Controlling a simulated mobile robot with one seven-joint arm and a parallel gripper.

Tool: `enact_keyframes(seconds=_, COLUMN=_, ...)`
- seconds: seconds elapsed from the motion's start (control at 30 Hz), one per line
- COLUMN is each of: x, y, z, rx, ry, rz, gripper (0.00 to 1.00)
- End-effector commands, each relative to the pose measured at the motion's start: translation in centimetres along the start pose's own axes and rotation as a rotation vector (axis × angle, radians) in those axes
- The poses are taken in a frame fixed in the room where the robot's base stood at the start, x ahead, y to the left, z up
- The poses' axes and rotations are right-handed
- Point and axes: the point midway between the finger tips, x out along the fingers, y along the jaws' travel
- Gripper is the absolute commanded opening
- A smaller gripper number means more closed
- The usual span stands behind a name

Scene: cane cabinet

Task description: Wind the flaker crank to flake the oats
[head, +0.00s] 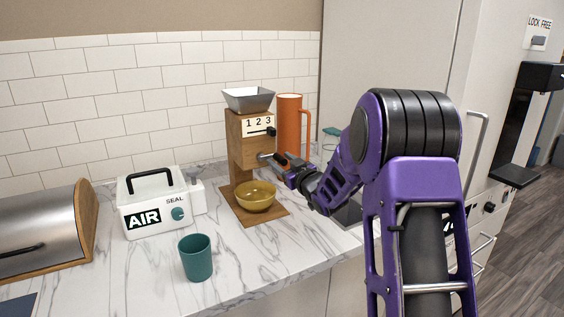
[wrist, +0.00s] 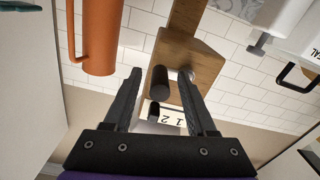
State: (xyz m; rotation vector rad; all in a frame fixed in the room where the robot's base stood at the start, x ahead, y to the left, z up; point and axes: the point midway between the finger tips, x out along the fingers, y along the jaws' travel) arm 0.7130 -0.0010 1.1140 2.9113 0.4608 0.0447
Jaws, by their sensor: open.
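The flaker (head: 243,165) is a wooden stand on a wooden base, with a grey hopper (head: 249,99) on top and a "1 2 3" scale on its side. My gripper (head: 278,159) is at the flaker's right side, near the crank (head: 264,156), which it partly hides. In the wrist view my gripper (wrist: 160,74) is open. A dark cylindrical crank knob (wrist: 160,82) appears between its fingers; I cannot tell whether they touch it. A yellow bowl (head: 256,196) sits under the flaker's body. No oats can be made out.
An orange jug (head: 289,123) stands close behind my gripper and also shows in the wrist view (wrist: 99,35). A teal cup (head: 196,258) stands in front. A white AIR box (head: 153,204) and a steel bread bin (head: 45,245) are on the left. Tall cabinets are at right.

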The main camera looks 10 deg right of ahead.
Motion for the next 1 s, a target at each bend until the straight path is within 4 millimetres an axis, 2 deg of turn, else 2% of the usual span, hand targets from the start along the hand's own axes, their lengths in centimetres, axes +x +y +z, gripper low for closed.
enact_keyframes(seconds=0.07, x=-0.02, y=0.00, z=-0.01, rx=0.000, ry=0.000, rz=0.000, gripper=0.53)
enact_keyframes(seconds=0.37, x=-0.04, y=0.01, z=-0.03, rx=-0.001, ry=0.000, rz=0.000, gripper=0.00)
enact_keyframes(seconds=0.77, x=-0.05, y=0.00, z=0.11, rx=0.020, ry=0.000, rz=0.000, gripper=0.00)
enact_keyframes(seconds=1.0, x=-0.06, y=-0.10, z=0.67, rx=0.133, ry=0.000, rz=0.001, gripper=0.00)
